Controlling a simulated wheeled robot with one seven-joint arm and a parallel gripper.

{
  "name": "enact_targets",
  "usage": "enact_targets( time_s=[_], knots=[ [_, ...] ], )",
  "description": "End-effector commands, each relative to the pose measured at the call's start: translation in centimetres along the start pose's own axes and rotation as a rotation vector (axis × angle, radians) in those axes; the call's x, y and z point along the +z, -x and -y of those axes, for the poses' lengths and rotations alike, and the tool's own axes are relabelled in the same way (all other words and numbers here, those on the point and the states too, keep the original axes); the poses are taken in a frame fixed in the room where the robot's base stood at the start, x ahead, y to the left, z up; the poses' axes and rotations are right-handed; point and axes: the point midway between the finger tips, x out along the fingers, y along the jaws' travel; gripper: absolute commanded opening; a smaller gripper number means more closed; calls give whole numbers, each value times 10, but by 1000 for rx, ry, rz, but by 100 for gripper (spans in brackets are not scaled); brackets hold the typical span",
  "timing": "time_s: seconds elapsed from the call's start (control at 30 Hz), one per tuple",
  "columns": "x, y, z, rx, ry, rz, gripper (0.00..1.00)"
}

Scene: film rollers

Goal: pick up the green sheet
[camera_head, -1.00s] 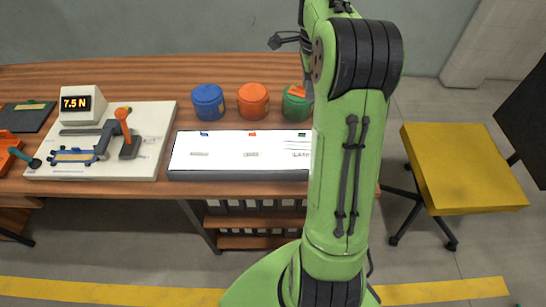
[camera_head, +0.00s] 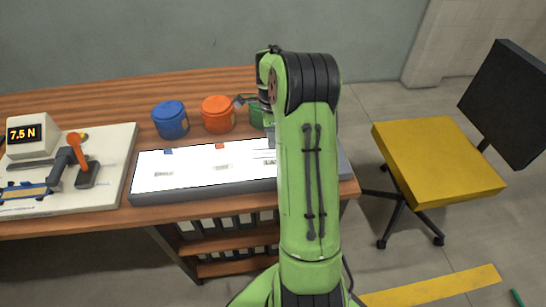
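I do not clearly make out a green sheet. A narrow green strip (camera_head: 517,298) lies on the floor at the bottom right, cut off near the picture edge; I cannot tell what it is. A green jar (camera_head: 256,115) stands on the wooden table (camera_head: 120,88), partly hidden by my arm. My gripper (camera_head: 243,101) is at the arm's far end, over the table near the orange and green jars. My arm hides most of it, so its fingers and anything between them cannot be made out.
A lit white panel (camera_head: 200,165) lies in front of the blue jar (camera_head: 170,119) and orange jar (camera_head: 217,113). A device reading 7.5 N (camera_head: 28,135) stands at left. A yellow chair (camera_head: 435,160) stands right of the table. Floor between them is open.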

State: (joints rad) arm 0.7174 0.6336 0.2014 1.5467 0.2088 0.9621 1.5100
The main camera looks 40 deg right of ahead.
Motion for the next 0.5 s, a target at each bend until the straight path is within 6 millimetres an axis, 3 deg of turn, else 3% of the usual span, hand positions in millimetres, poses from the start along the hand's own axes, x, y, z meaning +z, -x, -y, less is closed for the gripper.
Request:
enact_targets(
  time_s=[0.03, 0.23, 0.47, 0.5],
  knots=[
    [0, -8, 0, 1, 0, 0, 37],
    [0, -6, 0, -1, 1, 0, 36],
    [0, -6, 0, -1, 1, 0, 0],
    [0, -6, 0, -1, 1, 0, 0]
  ],
)
